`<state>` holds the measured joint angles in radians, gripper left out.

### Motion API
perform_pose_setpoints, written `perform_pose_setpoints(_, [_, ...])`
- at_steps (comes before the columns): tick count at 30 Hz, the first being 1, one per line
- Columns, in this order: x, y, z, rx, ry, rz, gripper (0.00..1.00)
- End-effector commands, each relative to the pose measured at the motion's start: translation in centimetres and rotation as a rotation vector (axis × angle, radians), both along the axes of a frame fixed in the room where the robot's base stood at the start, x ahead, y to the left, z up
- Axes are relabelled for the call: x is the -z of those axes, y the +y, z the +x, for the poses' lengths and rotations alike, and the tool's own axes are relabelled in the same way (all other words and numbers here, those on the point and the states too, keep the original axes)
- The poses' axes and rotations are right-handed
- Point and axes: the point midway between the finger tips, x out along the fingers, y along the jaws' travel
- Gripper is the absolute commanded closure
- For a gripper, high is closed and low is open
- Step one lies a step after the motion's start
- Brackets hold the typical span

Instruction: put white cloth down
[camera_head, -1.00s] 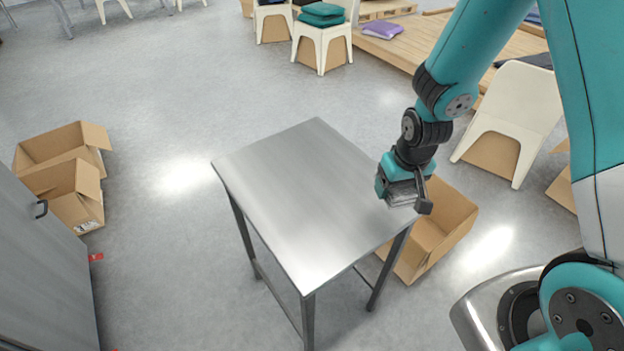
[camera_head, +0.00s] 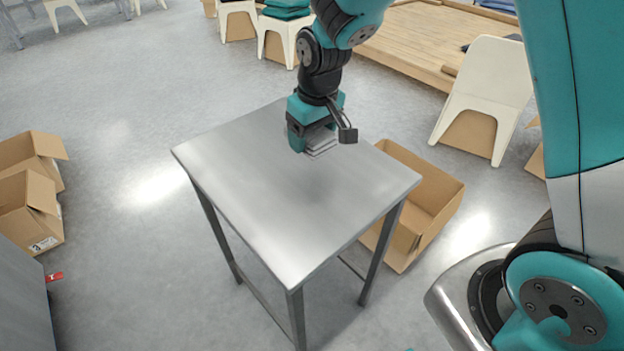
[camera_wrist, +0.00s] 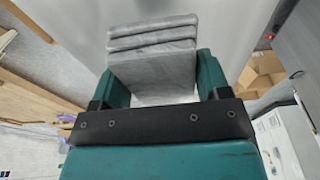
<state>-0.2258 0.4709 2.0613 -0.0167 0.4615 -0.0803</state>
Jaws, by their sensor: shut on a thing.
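The white cloth (camera_head: 322,146) looks light grey and folded into a stack of layers. It is between the teal fingers of my gripper (camera_head: 317,142), which is shut on it. In the wrist view the folded cloth (camera_wrist: 153,48) juts out beyond the fingers of my gripper (camera_wrist: 160,82). My gripper is over the metal table (camera_head: 265,205), in its far part, pointing down. A soft dark shadow lies on the tabletop near the gripper. The cloth appears to be above the surface, but the exact gap cannot be told.
The tabletop is otherwise bare. An open cardboard box (camera_head: 440,200) stands on the floor right of the table. More boxes (camera_head: 30,205) are at the left. A white chair (camera_head: 490,90) and a wooden platform (camera_head: 425,35) are behind at the right.

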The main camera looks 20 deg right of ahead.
Motion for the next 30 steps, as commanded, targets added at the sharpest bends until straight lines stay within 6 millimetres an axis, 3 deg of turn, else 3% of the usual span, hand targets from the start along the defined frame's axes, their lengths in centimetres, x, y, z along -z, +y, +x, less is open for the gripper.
perform_pose_setpoints(3, [3.5, 0.0, -0.1, 0.0, 0.008, -0.002, 0.58])
perform_pose_setpoints(9, [7.5, 0.0, -0.1, 0.0, 0.003, -0.001, 0.58])
perform_pose_setpoints(21, [12.0, 0.0, 0.0, 0.0, 0.001, 0.0, 0.58])
perform_pose_setpoints(30, [12.3, 0.0, 0.0, 0.0, -0.001, 0.0, 0.58])
